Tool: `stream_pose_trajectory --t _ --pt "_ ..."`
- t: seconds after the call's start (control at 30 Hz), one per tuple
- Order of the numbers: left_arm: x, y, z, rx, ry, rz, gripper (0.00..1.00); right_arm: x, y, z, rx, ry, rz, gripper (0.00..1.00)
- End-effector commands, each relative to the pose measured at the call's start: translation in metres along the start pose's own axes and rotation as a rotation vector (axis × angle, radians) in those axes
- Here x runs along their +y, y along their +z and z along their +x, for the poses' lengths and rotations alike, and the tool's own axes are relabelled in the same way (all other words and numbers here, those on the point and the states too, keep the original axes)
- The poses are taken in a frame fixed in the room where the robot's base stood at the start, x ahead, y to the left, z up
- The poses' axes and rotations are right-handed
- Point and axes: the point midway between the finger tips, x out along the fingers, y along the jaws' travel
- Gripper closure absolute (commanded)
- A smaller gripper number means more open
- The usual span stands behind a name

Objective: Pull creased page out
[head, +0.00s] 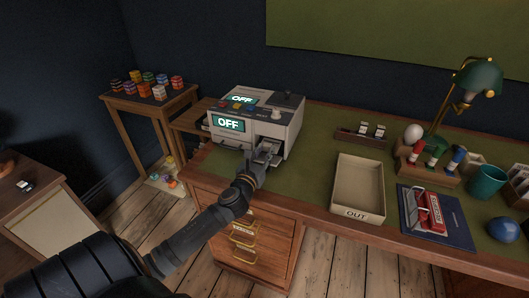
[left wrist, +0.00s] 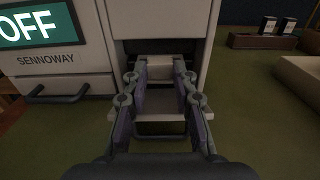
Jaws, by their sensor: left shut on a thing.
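A grey machine (head: 255,125) with green OFF screens stands on the desk's green top. It also shows in the left wrist view (left wrist: 62,103), marked SENNOWAY. My left gripper (head: 264,154) is at the open slot low on the machine's front. My right gripper is not in view.
A cream OUT tray (head: 358,186) lies right of the machine. Further right are a stamp rack (head: 428,172), a red-topped device (head: 428,212) on a blue folder, a lamp (head: 478,78) and a cup (head: 486,181). Desk drawers (head: 243,240) are below.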

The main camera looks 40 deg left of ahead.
Motion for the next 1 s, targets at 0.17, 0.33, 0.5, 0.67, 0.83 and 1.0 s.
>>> stream_pose_trajectory --t 0.17,0.33,0.5,0.67,0.83,1.0 --pt "0.0 0.002 -0.007 0.001 -0.001 0.002 1.0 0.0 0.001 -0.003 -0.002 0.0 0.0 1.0" --pt "0.0 0.004 -0.015 0.001 -0.001 0.002 1.0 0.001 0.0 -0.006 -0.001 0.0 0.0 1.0" --pt "0.0 0.005 -0.023 0.001 0.0 0.001 1.0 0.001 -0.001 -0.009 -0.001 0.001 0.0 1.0" --pt "0.0 0.006 -0.028 0.0 0.0 0.002 1.0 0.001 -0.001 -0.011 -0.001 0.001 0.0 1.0" --pt "0.0 0.006 -0.03 0.0 0.0 0.0 1.0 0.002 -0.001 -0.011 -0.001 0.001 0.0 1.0" --pt "0.0 0.006 -0.03 0.0 0.0 0.0 1.0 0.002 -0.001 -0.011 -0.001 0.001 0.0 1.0"
